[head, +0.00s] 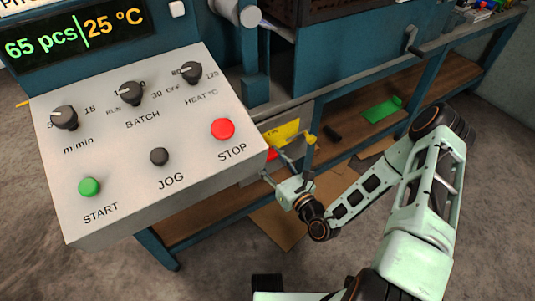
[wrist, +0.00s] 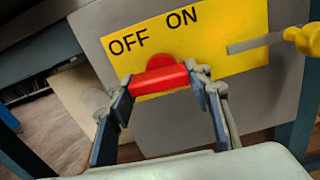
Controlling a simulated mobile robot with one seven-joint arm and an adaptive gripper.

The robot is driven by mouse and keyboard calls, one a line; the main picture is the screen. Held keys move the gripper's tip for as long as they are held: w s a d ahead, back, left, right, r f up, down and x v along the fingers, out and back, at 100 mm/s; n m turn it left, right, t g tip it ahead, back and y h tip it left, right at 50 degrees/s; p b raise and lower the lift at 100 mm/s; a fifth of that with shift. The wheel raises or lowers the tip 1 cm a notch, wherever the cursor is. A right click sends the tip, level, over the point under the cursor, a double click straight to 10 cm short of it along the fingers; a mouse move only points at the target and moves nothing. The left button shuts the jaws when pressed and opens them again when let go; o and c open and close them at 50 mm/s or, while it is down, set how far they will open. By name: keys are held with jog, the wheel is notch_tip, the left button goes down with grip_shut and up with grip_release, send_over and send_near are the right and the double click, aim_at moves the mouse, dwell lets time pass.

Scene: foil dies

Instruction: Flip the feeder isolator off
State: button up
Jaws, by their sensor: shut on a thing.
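The feeder isolator is a red handle (wrist: 160,81) with a rounded red hub, set on a yellow plate (wrist: 235,30) marked OFF on the left and ON on the right. In the wrist view the handle lies between my fingertips (wrist: 160,85), one at each end, and my gripper is shut on it. The handle's bar sits below the labels, nearer OFF. In the head view my gripper (head: 280,168) reaches the yellow plate (head: 283,134) under the bench, and only a bit of the red handle (head: 271,154) shows beside it.
A yellow knob (wrist: 305,40) on a grey rod stands close to the right of the plate. The control panel (head: 120,210) with its buttons and dials overhangs to the left. A green piece (head: 381,109) lies on the lower shelf.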

jog(key=shift+n, duration=0.5)
jog(key=o, duration=1.2)
jog(key=shift+c, duration=0.2)
notch_tip(320, 180, up, 10)
